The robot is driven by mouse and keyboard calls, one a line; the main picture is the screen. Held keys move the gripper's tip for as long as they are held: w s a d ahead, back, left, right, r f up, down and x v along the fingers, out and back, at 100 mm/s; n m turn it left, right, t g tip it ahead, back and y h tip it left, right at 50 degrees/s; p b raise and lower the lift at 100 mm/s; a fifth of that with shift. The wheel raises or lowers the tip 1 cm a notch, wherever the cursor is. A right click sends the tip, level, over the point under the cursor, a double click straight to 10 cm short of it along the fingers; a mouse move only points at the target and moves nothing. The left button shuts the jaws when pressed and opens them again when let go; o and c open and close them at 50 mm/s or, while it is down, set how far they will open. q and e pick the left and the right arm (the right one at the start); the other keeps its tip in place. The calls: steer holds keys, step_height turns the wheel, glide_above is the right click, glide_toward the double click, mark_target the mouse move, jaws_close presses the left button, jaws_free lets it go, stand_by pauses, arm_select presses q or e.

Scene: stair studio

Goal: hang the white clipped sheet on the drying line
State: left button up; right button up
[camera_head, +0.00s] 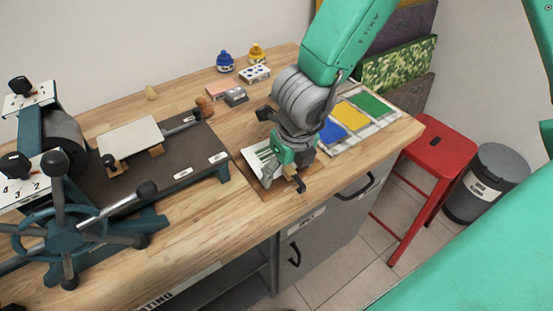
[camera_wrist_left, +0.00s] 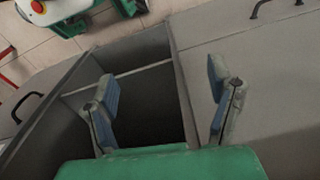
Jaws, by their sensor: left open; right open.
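My right gripper (camera_head: 282,180) is open, low over a brown board at the front edge of the wooden bench. A small white and green piece (camera_head: 262,164) lies beside its fingers, partly covered by them; I cannot tell whether they touch. A flat white sheet or panel (camera_head: 130,136) rests on the press bed at left, with small wooden pieces at its near edge. I cannot tell which of these is the clipped sheet. My left gripper (camera_wrist_left: 164,105) is open and empty in the left wrist view, above an open grey compartment. No drying line is recognisable.
A press with a teal spoked wheel (camera_head: 60,222) fills the bench's left side. Blue (camera_head: 226,62) and yellow (camera_head: 257,54) knobbed items stand behind. Coloured sheets (camera_head: 371,103) lie right of my right gripper. A red stool (camera_head: 437,148) and grey bin (camera_head: 487,183) stand beyond the bench.

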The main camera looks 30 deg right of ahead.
mark_target(290, 168)
steer(key=shift+d, duration=0.1)
steer(key=c, duration=1.7)
steer(key=shift+d, duration=0.15)
steer(key=shift+r, duration=0.1)
step_height(290, 168, up, 9)
steer(key=p, duration=0.9)
